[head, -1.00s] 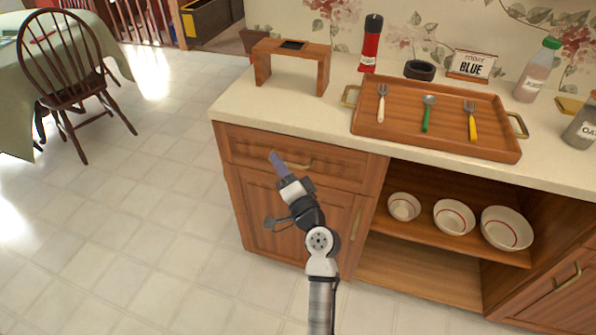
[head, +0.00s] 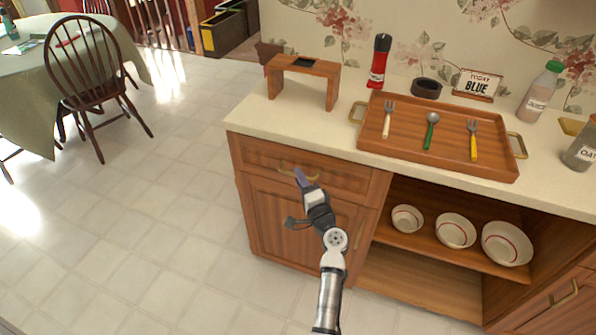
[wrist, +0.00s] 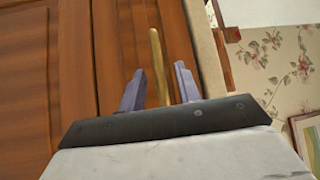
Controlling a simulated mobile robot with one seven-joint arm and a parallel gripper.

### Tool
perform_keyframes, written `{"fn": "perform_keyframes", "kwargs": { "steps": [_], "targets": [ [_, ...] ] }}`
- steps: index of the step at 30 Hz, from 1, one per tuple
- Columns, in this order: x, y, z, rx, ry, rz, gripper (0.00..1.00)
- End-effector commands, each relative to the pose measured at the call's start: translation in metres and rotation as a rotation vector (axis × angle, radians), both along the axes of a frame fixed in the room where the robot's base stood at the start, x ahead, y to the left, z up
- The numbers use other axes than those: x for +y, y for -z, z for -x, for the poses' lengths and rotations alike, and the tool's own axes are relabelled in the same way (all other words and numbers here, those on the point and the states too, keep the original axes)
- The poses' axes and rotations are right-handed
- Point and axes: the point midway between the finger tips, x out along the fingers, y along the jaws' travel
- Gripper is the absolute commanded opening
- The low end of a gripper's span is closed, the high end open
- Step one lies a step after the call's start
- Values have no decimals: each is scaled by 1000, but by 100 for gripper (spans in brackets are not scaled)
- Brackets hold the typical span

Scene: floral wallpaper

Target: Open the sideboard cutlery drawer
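The sideboard drawer (head: 262,160) is a wooden panel under the left end of the worktop, and its front looks flush with the cabinet. Its curved brass handle (head: 314,177) is partly covered by my gripper (head: 299,176) in the head view. In the wrist view, my gripper (wrist: 158,78) is open, with one purple-grey finger on each side of the brass handle (wrist: 156,55). The handle runs between the fingers, and a gap shows on both sides. Whether the fingertips reach past the bar is hard to tell.
A cabinet door (head: 285,222) is below the drawer, with an open shelf of bowls (head: 456,231) to its right. A tray with cutlery (head: 400,151), a wooden stand (head: 332,90) and a red bottle (head: 379,62) are on the worktop.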

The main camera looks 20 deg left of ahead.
Motion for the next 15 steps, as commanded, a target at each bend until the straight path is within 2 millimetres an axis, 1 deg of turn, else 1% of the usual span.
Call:
{"fn": "perform_keyframes", "kwargs": {
  "steps": [3, 6, 15],
  "targets": [
    [9, -4, -10, -1, 0, -1, 33],
    [13, -3, -14, 0, 1, 0, 33],
    [14, -3, -15, -1, 1, 1, 33]
  ]
}}
